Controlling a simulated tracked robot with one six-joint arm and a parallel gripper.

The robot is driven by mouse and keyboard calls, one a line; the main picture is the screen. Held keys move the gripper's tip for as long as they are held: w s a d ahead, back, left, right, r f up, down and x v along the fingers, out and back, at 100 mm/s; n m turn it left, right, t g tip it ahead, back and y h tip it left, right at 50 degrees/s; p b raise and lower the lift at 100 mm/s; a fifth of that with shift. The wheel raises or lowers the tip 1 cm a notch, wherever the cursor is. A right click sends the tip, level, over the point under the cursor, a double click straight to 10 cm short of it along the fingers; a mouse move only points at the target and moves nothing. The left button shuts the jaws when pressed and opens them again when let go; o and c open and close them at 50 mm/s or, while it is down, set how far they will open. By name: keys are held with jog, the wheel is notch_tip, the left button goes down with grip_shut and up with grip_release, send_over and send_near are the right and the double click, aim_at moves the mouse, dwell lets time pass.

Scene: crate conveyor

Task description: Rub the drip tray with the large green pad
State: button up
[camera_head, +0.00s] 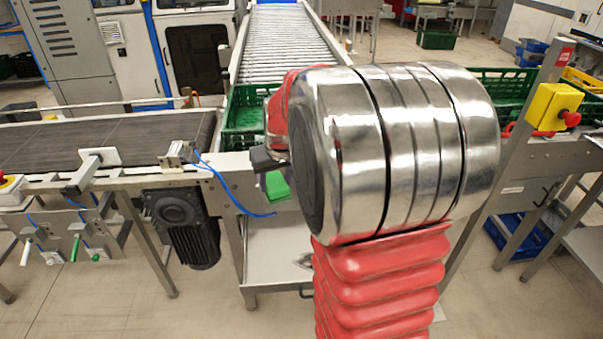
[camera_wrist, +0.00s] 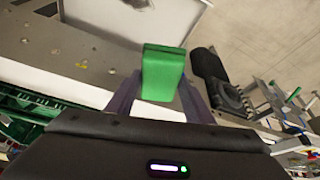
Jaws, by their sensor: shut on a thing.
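My gripper (camera_wrist: 160,92) is shut on the green pad (camera_wrist: 163,70), a thick block standing out past the fingertips in the wrist view. In the head view the green pad (camera_head: 277,186) shows only in part, beside the conveyor frame, with my silver and red arm hiding much of the gripper. A pale flat tray-like surface (camera_head: 270,258) lies low under the conveyor, below the pad; it may be the drip tray, but I cannot tell for sure. The pad appears apart from it.
A dark belt conveyor (camera_head: 110,140) runs at the left, with a black motor (camera_head: 190,228) hanging below. A green crate (camera_head: 243,115) sits where the roller conveyor (camera_head: 280,40) meets it. A yellow box with a red button (camera_head: 552,107) is on the right post.

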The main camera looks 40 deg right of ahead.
jog(key=w+a+f+n, duration=0.1)
jog(key=w+a+f, duration=0.1)
jog(key=a, duration=0.5)
jog(key=w+a+f+n+y, duration=0.1)
jog(key=a+f, duration=0.3)
jog(key=a, duration=0.4)
jog(key=w+a+f+n, duration=0.1)
jog(key=w+a+f, duration=0.2)
jog(key=a, duration=0.5)
jog(key=shift+w+f+n, duration=0.15)
jog(key=shift+f+n, duration=0.05)
jog(key=shift+n, duration=0.1)
jog(key=shift+a, duration=0.15)
